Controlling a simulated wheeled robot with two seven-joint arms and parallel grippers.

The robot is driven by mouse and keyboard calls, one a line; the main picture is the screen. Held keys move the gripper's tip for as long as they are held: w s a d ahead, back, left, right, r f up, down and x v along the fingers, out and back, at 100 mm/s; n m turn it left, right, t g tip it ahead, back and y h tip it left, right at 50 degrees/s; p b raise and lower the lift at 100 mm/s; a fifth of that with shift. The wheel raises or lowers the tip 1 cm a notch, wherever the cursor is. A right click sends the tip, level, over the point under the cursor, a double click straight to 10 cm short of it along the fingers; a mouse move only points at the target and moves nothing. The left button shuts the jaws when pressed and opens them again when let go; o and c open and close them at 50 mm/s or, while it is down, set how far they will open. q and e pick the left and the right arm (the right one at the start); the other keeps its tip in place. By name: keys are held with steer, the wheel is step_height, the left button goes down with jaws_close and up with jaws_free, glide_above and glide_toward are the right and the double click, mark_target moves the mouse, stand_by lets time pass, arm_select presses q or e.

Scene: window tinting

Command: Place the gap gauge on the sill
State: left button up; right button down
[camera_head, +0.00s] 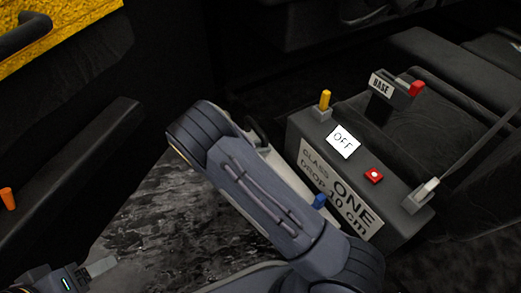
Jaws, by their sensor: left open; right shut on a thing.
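I cannot make out the gap gauge; nothing in view is clearly it. Which surface is the sill is also unclear; a long dark ledge (85,150) runs along the left. My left gripper (98,268) is at the lower left edge, partly cut off, with a pale fingertip showing. It is open and I see nothing between its fingers. My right arm rises from the bottom right across the middle. Its gripper and anything in it are hidden from this view.
A dark grey box (405,225) labelled "CLASS ONE DROP 10 cm", with an OFF display and a red button (374,176), stands right of my arm. A "BASE" block (390,88) is behind it. An orange peg (7,198) stands at far left. A glossy dark surface (150,225) lies below.

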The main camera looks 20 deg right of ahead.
steer(key=c, duration=1.2)
jaws_free()
steer(key=shift+f, duration=0.1)
steer(key=shift+c, duration=0.2)
